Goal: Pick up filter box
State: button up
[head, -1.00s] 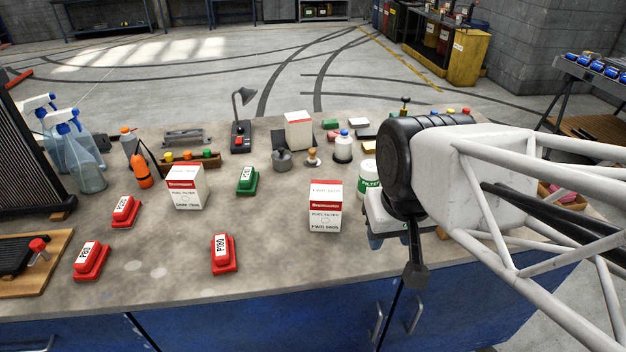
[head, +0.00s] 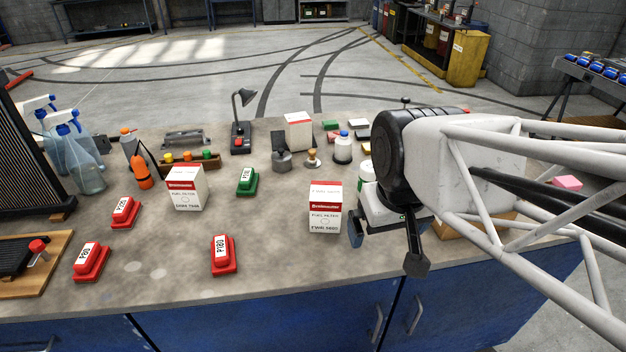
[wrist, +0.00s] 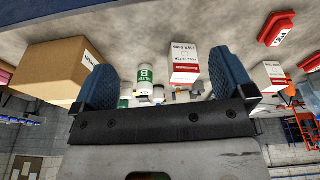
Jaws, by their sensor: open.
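Three white filter boxes with red bands stand upright on the bench. One stands at front right (head: 325,208), one at left (head: 186,188) and one at the back (head: 298,131). My gripper (head: 362,230) is just right of the front right box, apart from it; its far finger is hidden in the head view. In the wrist view my gripper (wrist: 165,82) is open with nothing between its blue fingers. The front right box shows upside down in the wrist view (wrist: 184,62), beyond and between the fingers. The left box shows there too (wrist: 269,76), beyond the right finger.
A white-and-green canister (wrist: 145,76) stands behind my gripper, and a cardboard box (wrist: 50,72) is close to one finger. Red blocks (head: 222,254) and a green block (head: 247,181) lie left of the front right box. The front bench surface between them is clear.

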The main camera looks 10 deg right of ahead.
jog(key=w+a+f+n+g, duration=0.1)
jog(key=w+a+f+n, duration=0.1)
jog(key=w+n, duration=0.8)
jog(key=n+g, duration=0.2)
jog(key=n, duration=0.3)
send_over(326, 191)
notch_tip(326, 191, down, 5)
jog(key=shift+a+f, duration=0.1)
jog(key=shift+f, duration=0.05)
jog(key=shift+f, duration=1.3)
jog(key=shift+w+f, duration=0.1)
jog(key=shift+f, duration=2.5)
